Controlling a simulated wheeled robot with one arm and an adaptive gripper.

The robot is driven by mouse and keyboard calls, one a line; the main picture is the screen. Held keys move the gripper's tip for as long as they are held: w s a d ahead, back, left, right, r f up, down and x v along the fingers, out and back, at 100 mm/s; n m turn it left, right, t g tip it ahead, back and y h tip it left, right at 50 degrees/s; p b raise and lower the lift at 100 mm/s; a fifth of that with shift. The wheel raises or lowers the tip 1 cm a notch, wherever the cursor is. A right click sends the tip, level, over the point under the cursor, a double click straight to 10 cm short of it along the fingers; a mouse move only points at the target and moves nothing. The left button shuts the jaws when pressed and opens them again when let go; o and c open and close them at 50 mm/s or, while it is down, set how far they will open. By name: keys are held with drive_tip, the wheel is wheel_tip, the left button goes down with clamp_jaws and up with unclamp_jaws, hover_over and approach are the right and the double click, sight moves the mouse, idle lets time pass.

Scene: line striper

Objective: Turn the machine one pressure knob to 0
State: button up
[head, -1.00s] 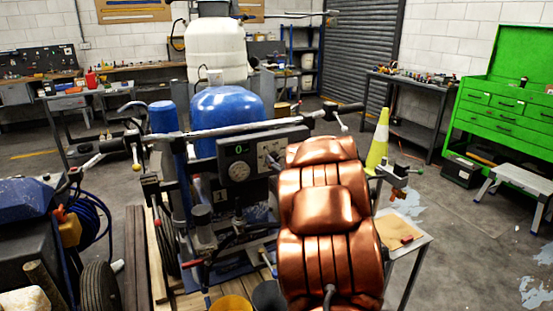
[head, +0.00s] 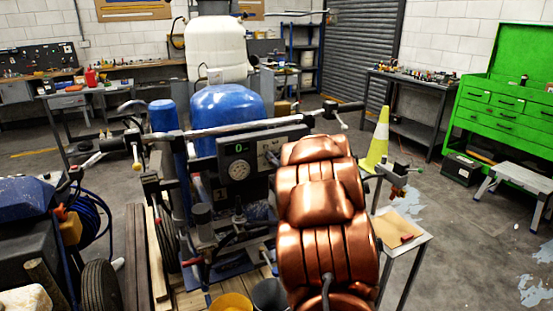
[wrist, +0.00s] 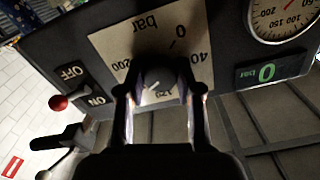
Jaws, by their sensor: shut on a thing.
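The pressure knob (wrist: 158,80) is a dark round knob on a pale dial plate (wrist: 110,42). My gripper (wrist: 160,92) is shut on the knob, one finger on each side. A pale mark shows low on the knob near 120, but its exact setting is hard to read. In the head view, machine one's panel (head: 262,150) stands behind my copper arm, which hides my gripper and most of the dial.
A round gauge (wrist: 284,12) and a green display (wrist: 268,73) reading 0 sit right of the dial. An OFF/ON switch with a red-tipped lever (wrist: 60,102) is at left. A handlebar (head: 250,125) crosses above the panel. A yellow cone (head: 377,145) stands behind at right.

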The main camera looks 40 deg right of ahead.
clamp_jaws()
drive_tip(key=shift+f+n+b, duration=0.1)
drive_tip(key=shift+n+b, duration=0.2)
